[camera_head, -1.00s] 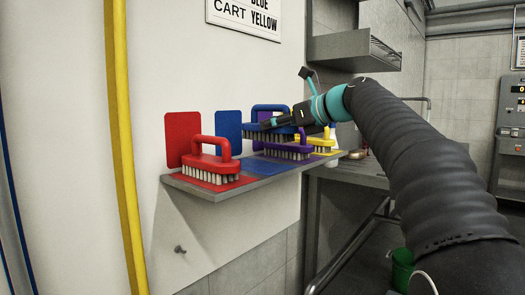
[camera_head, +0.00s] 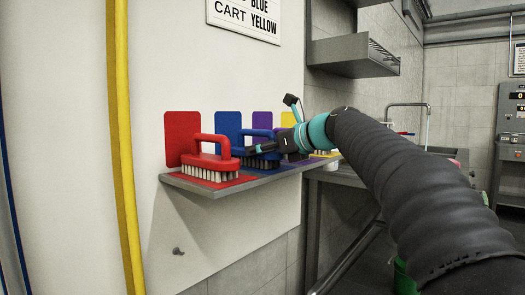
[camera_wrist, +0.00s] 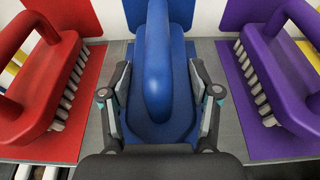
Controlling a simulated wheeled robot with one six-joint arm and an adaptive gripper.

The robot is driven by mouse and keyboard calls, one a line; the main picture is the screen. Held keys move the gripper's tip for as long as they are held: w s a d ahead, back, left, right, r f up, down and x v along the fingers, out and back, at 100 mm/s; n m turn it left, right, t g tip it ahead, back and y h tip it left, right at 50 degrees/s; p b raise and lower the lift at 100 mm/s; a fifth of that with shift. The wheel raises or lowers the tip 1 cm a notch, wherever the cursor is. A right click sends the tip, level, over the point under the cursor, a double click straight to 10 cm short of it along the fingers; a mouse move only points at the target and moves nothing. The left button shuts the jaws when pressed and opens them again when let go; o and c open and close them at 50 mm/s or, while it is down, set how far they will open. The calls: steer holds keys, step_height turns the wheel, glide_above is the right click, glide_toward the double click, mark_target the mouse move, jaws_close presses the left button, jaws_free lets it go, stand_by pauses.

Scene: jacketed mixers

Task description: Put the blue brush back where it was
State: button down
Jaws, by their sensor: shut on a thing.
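The blue brush (camera_wrist: 157,70) is between the two fingers of my gripper (camera_wrist: 160,105) in the wrist view, and the gripper is shut on it. In the head view the blue brush (camera_head: 262,148) is partly hidden by my gripper (camera_head: 262,149). It is level at the shelf, in front of the blue back panel (camera_head: 229,130) and over the blue section.
The red brush (camera_head: 212,160) stands left of the blue one on the grey shelf (camera_head: 214,193). The purple brush (camera_wrist: 278,75) stands close on the right. A yellow panel (camera_head: 288,119) is farther right. A yellow pipe (camera_head: 120,140) runs up the wall at left.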

steer(key=shift+f, duration=0.15)
steer(key=shift+c, duration=1.2)
jaws_free()
steer(key=shift+r, duration=0.2)
steer(key=v, duration=1.2)
